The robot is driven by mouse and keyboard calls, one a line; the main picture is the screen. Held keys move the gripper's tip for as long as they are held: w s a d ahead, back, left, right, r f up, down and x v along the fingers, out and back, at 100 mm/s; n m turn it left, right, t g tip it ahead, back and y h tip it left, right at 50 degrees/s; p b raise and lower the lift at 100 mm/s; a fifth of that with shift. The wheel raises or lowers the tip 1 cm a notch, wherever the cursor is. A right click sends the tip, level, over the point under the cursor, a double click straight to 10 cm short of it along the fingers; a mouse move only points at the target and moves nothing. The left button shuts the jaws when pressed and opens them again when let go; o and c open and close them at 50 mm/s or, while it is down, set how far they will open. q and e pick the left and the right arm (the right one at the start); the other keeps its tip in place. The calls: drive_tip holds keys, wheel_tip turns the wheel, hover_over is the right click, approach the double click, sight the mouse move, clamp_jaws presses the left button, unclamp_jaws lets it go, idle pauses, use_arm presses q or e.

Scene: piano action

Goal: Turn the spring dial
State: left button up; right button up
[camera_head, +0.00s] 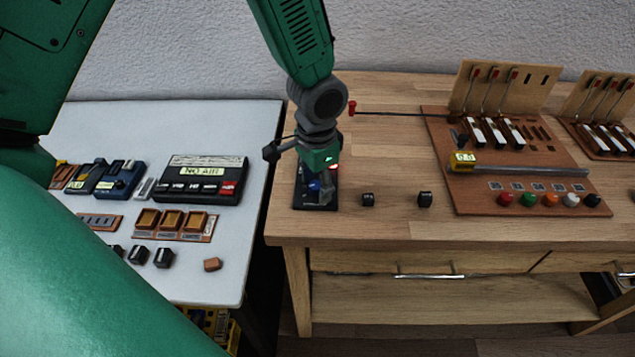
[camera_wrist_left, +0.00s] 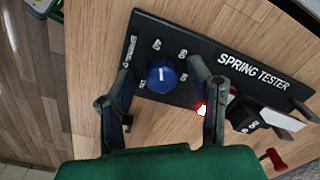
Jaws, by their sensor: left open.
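The spring dial is a round blue knob with a white pointer line; it shows in the left wrist view (camera_wrist_left: 161,75) and partly in the head view (camera_head: 314,187). It sits on the black spring tester plate (camera_wrist_left: 208,55), with small white markings around it. My left gripper (camera_wrist_left: 160,70) is open, pointing down over the plate, with one finger on each side of the dial. The fingers look apart from the knob; their height above it is hard to tell. In the head view the left gripper (camera_head: 318,183) hides much of the plate. My right gripper is not in view.
A red-handled rod (camera_head: 352,108) lies behind the tester. Two small black blocks (camera_head: 368,199) stand to its right. A brown piano action board (camera_head: 520,190) is farther right. On the white table (camera_head: 105,118) are a NO AIR box (camera_head: 200,182) and small trays (camera_head: 172,220).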

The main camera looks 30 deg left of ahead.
use_arm(q)
drive_tip(key=shift+a, duration=0.25)
clamp_jaws()
drive_tip(key=shift+d+r, duration=0.1)
drive_tip(key=shift+d, duration=0.05)
drive_tip(key=m+p, duration=0.2)
drive_tip(key=p, duration=0.1)
drive_tip(key=shift+r+m+p, duration=0.15)
drive_tip(key=shift+m+p, duration=0.2)
drive_tip(key=shift+m, duration=0.05)
drive_tip(key=shift+w+m+p, duration=0.15)
drive_tip(key=shift+m+p, duration=0.15)
drive_tip(key=shift+m, duration=0.3)
unclamp_jaws()
drive_tip(key=shift+f, duration=0.2)
